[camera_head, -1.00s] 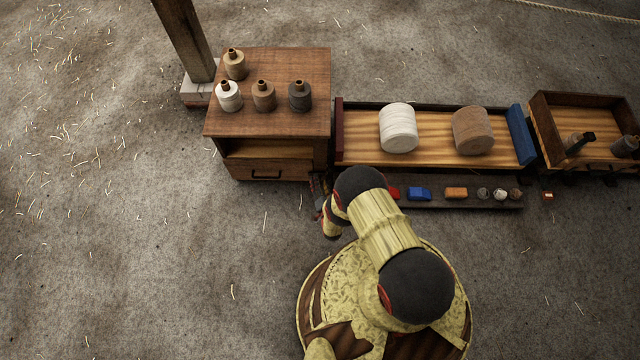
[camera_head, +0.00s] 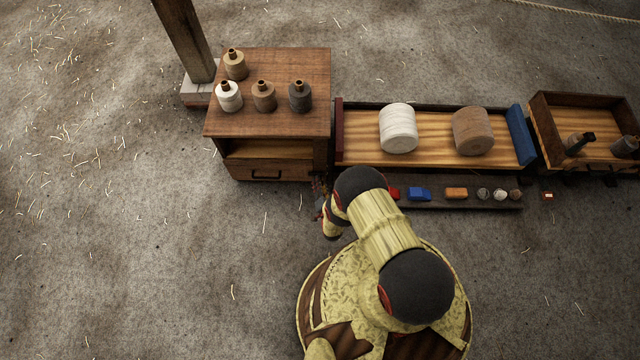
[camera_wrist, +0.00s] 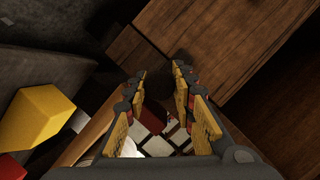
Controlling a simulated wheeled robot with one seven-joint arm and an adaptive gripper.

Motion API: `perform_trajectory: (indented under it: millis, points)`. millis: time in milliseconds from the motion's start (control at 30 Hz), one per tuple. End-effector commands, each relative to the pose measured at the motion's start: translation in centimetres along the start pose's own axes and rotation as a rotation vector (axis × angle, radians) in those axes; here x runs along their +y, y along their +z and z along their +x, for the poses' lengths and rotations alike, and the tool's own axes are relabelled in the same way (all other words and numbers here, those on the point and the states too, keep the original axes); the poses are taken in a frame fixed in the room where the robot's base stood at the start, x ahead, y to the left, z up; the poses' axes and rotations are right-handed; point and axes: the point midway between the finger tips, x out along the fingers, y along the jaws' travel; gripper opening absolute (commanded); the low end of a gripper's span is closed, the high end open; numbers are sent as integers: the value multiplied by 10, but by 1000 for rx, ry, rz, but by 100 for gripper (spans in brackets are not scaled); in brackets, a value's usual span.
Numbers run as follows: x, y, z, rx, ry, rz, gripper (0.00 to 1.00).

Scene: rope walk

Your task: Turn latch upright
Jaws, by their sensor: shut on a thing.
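My gripper (camera_wrist: 160,74) shows in the wrist view with its yellow-padded fingers a small gap apart, closed on a dark piece that I take to be the latch. The piece is in shadow between the fingertips, so its shape and tilt cannot be read. Brown wood of the cabinet (camera_wrist: 205,35) lies just beyond the fingertips. In the head view my gripper (camera_head: 319,197) is at the lower right corner of the cabinet (camera_head: 272,128), partly covered by my arm. The latch cannot be made out there.
A drawer (camera_head: 268,172) with a dark handle is low on the cabinet. Several bobbins stand on top. To the right is a tray (camera_head: 435,152) with two spools; a narrow ledge before it holds a blue block (camera_head: 419,194) and other small pieces. A yellow block (camera_wrist: 38,118) is left of my fingers.

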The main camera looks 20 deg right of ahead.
Motion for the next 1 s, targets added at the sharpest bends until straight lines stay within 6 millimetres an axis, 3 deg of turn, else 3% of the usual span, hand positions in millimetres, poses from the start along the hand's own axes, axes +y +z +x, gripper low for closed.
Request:
perform_trajectory:
  millis: [367, 1000]
  points:
    - [-1, 0, 0, 6, 53, -146, 0]
    - [-1, 2, 0, 32, 256, -704, 0]
